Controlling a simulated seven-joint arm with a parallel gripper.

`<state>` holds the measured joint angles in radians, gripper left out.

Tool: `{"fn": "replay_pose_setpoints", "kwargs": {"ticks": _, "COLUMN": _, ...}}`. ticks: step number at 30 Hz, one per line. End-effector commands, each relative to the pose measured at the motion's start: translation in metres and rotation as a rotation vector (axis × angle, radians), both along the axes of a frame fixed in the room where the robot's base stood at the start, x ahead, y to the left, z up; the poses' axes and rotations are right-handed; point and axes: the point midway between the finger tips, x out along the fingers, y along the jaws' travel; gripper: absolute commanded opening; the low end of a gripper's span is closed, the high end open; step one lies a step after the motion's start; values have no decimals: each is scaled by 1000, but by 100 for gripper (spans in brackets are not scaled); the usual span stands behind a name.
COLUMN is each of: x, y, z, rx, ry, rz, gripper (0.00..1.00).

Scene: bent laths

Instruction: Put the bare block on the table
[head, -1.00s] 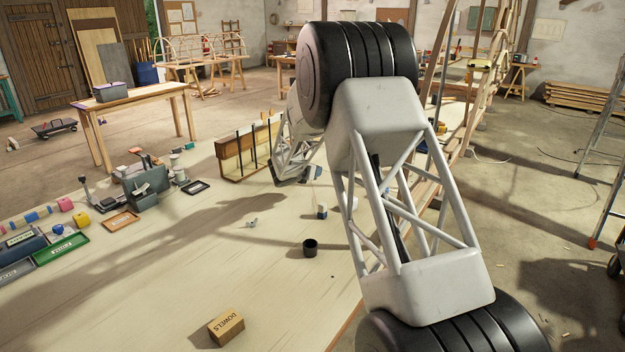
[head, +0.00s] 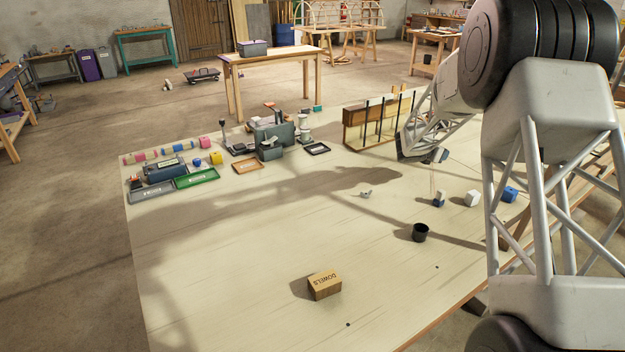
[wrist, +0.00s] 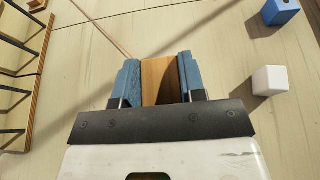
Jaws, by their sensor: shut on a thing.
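My gripper (wrist: 160,82) is shut on a bare brown wooden block (wrist: 160,80), which sits between its two blue fingers in the wrist view. In the head view my gripper (head: 438,156) hangs over the far right part of the pale table (head: 240,260), right of a wooden rack. The held block cannot be made out clearly there. The height of the block above the table is hard to tell.
The front-left tabletop is clear.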

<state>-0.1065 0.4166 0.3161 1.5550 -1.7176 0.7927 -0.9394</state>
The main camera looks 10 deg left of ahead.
Motion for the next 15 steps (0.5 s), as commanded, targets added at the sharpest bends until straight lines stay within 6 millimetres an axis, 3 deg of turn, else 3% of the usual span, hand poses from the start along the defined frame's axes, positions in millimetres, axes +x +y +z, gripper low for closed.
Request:
{"fn": "replay_pose_setpoints", "kwargs": {"ticks": 8, "x": -9, "y": 6, "z": 6, "rx": -1, "ry": -2, "rz": 13, "gripper": 15}}
{"fn": "replay_pose_setpoints", "kwargs": {"ticks": 15, "x": -32, "y": 22, "z": 17, "rx": -2, "ry": -5, "rz": 44, "gripper": 15}}
